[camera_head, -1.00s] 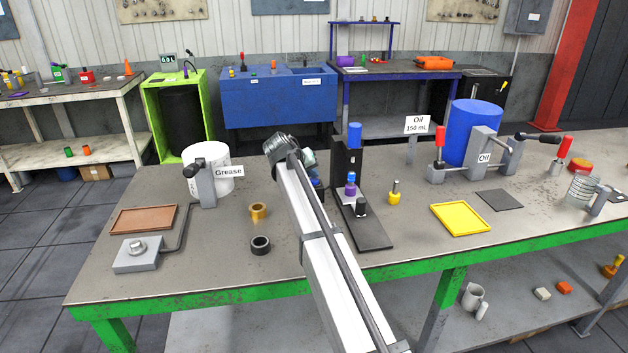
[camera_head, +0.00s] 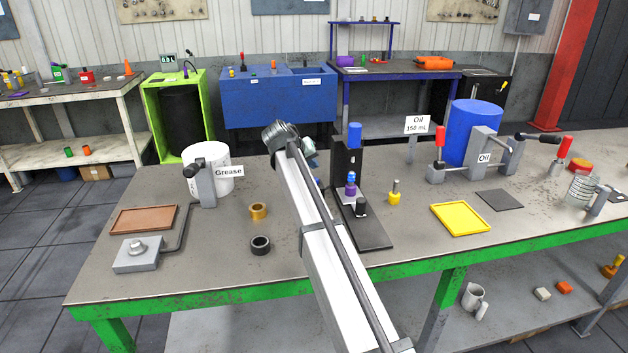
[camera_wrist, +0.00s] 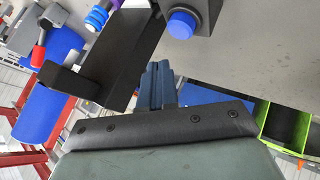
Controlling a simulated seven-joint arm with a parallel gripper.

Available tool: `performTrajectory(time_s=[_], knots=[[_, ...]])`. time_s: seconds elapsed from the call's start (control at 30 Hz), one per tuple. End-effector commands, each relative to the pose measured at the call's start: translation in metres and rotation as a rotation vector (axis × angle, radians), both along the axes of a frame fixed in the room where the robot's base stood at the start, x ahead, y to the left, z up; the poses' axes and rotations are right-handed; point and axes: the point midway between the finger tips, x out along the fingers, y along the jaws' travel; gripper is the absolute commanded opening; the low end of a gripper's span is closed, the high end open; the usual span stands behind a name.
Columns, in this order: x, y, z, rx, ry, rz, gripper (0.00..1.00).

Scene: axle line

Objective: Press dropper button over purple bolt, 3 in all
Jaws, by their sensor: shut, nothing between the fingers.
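The dropper (camera_head: 346,160) is a black upright stand with a blue button (camera_head: 355,135) on top. The purple bolt (camera_head: 351,188) stands upright on the dropper's black base, beside the stand. In the wrist view the blue button (camera_wrist: 182,24) is at the top, and the purple bolt (camera_wrist: 97,18) is at upper left. My gripper (camera_wrist: 157,70) is shut and empty, its blue fingers together and apart from the button in this view. In the head view my arm hides most of the gripper, left of the dropper.
A yellow bolt (camera_head: 394,193) stands right of the dropper, near a yellow tray (camera_head: 461,232). The grease pot (camera_head: 222,168) stands to the left. Brass (camera_head: 258,211) and black (camera_head: 261,245) rings lie left of my arm. The blue oil tank (camera_head: 473,132) is at back right.

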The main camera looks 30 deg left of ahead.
Motion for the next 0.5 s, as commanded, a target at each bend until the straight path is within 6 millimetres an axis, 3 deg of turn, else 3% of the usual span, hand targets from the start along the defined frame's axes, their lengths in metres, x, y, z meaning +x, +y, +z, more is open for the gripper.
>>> performTrajectory(time_s=[0.3,0.5], knots=[[0.000,0.000,0.026,0.001,-0.001,0.000,0.00],[0.000,0.000,0.029,0.001,0.000,-0.001,0.00]])
